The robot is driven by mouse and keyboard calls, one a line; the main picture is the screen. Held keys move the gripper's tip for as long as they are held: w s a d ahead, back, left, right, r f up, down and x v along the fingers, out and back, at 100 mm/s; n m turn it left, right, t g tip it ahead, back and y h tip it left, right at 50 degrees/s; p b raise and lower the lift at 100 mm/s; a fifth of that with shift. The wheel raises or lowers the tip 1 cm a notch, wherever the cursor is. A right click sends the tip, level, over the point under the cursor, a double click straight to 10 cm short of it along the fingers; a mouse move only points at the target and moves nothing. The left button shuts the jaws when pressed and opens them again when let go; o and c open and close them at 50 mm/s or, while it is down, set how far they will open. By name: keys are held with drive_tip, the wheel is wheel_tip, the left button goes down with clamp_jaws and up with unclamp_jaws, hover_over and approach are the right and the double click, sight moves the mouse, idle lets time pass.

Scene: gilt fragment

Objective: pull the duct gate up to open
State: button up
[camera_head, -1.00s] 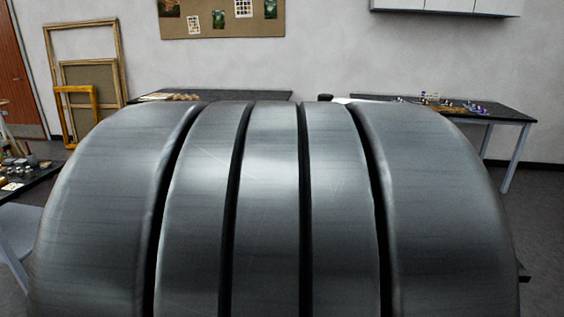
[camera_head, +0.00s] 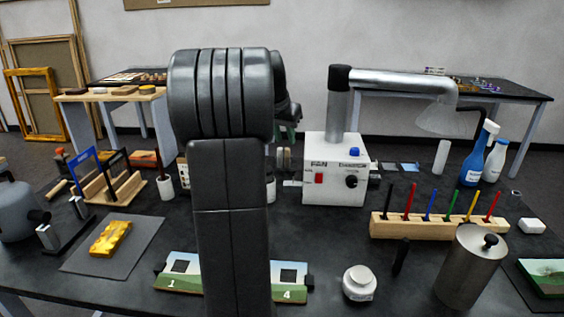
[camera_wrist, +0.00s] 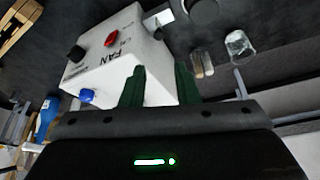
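The white fan box (camera_head: 335,170) stands on the dark table with a red switch, a black knob and a blue button. A duct (camera_head: 400,78) rises from its top and runs right to a hood (camera_head: 440,118). A small pale tab (camera_head: 292,183) juts from the box's left side; I cannot tell whether it is the duct gate. My gripper (camera_head: 288,130) is mostly hidden behind my arm, left of the upright pipe. In the wrist view its two green fingers (camera_wrist: 160,85) stand apart, with nothing seen between them; the fan box (camera_wrist: 118,55) lies beyond.
A wooden rack of coloured tools (camera_head: 438,226), a metal canister (camera_head: 470,268) and a white jar (camera_head: 359,283) stand front right. Spray bottles (camera_head: 478,155) stand behind. Painted panels (camera_head: 180,276) and a gold fragment (camera_head: 110,238) lie left. My arm blocks the table's middle.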

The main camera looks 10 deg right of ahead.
sight(293, 170)
drive_tip(key=x, duration=1.3)
drive_tip(key=shift+d+f, duration=0.1)
drive_tip(key=shift+f, duration=0.1)
clamp_jaws()
